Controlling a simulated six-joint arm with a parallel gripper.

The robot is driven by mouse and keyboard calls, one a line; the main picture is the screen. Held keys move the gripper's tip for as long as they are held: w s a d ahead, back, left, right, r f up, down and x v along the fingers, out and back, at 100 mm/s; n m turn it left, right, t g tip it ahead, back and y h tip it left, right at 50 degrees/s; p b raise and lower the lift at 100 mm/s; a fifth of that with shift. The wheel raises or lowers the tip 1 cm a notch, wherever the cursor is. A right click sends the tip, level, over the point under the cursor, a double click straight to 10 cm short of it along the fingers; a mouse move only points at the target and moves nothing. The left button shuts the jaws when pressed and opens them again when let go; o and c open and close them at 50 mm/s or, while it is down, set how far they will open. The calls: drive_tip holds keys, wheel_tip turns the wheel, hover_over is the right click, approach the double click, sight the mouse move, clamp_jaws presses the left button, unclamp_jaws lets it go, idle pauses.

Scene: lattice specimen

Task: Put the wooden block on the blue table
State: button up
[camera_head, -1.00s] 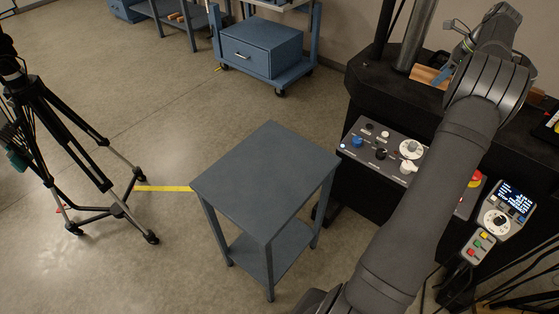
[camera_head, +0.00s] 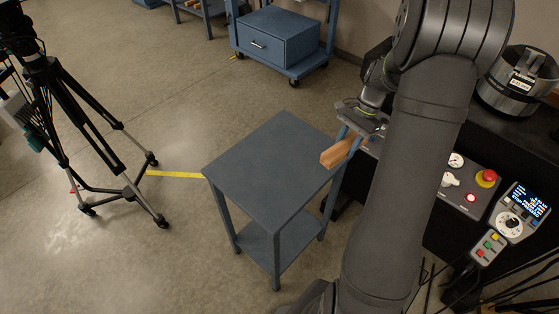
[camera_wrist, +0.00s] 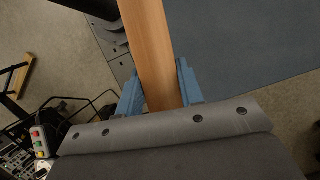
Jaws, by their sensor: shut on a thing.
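My gripper (camera_head: 350,138) is shut on the wooden block (camera_head: 338,153), a light brown bar, near the right edge of the blue table (camera_head: 265,165). In the wrist view the block (camera_wrist: 149,45) stands out lengthwise between the two blue fingers of my gripper (camera_wrist: 160,88). In the wrist view the table top (camera_wrist: 240,50) lies to the right of the block. The block appears raised, and its near end overlaps the table's right edge in the head view. The table top is bare. My arm hides part of the right side.
A black machine with a control panel (camera_head: 455,185) and a red button stands right of the table. A black tripod (camera_head: 85,120) stands at the left. A blue cart with a drawer (camera_head: 275,45) is at the back.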

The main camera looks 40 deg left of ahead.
sight(340, 151)
drive_tip(key=shift+n+h, duration=0.3)
drive_tip(key=shift+n, duration=0.6)
drive_tip(key=s, duration=0.2)
drive_tip(key=s+f, duration=0.1)
drive_tip(key=s, duration=0.1)
drive_tip(key=shift+s+d+f, duration=0.1)
drive_tip(key=shift+s+d, duration=0.1)
drive_tip(key=s+a+f, duration=0.1)
drive_tip(key=a+f, duration=0.1)
drive_tip(key=a, duration=0.1)
drive_tip(key=s+a+f, duration=0.1)
drive_tip(key=a+f, duration=0.1)
drive_tip(key=a, duration=0.2)
drive_tip(key=s+a+f, duration=0.1)
drive_tip(key=a+f, duration=0.2)
drive_tip(key=shift+s+a, duration=0.25)
drive_tip(key=shift+a, duration=0.1)
drive_tip(key=shift+a+f, duration=0.1)
drive_tip(key=shift+f, duration=1.9)
drive_tip(key=shift+f, duration=0.15)
drive_tip(key=o, duration=1)
drive_tip(key=shift+o, duration=0.2)
